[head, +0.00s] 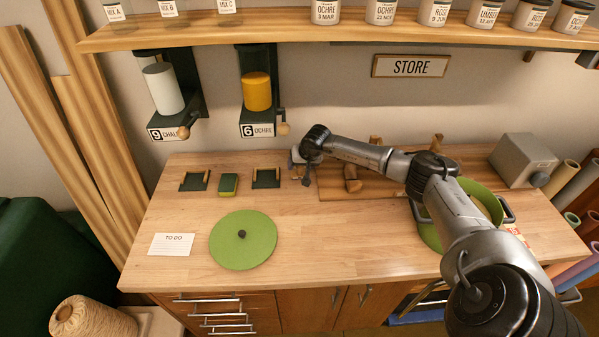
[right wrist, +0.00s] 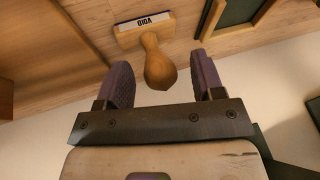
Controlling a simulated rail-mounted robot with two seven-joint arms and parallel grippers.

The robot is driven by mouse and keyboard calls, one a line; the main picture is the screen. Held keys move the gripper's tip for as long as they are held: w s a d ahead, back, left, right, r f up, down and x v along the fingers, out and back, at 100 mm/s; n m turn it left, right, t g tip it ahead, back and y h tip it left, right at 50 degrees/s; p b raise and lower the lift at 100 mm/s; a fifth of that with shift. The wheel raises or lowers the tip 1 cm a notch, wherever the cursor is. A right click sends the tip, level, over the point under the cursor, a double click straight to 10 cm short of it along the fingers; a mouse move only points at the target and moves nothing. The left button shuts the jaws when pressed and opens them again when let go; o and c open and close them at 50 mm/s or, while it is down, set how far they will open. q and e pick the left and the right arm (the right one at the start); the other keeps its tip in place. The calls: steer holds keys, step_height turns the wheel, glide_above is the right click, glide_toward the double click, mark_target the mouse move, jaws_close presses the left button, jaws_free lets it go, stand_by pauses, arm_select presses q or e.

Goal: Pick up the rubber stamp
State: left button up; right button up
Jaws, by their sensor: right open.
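The rubber stamp (right wrist: 145,27) shows in the right wrist view, with a wooden block labelled VOID and a rounded wooden handle. My right gripper (right wrist: 161,66) is open, with a purple-padded finger on either side of the handle's knob. Clear gaps show between the knob and both fingers. In the head view my right gripper (head: 301,172) is low over the back of the table, left of the wooden board. It mostly hides the stamp there. My left gripper is not in view.
Two dark cradles (head: 195,181) and a green-topped block (head: 228,184) stand left of my right gripper. A wooden board (head: 340,188) with wooden pieces lies to its right. A green lid (head: 242,240) and TO DO card (head: 171,244) lie in front. Pigment dispensers (head: 260,92) hang above.

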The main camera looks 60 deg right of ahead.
steer(key=shift+w+d+f, duration=0.1)
steer(key=shift+w+f, duration=0.2)
steer(key=shift+f, duration=0.3)
steer(key=c, duration=1)
steer(key=shift+r, duration=0.1)
steer(key=shift+r, duration=0.45)
steer(key=r, duration=0.3)
steer(key=shift+s+d+r, duration=0.1)
steer(key=shift+s+r, duration=0.1)
steer(key=s+d+r, duration=0.1)
steer(key=s+r, duration=0.5)
steer(key=s, duration=0.5)
steer(key=shift+d+r, duration=0.3)
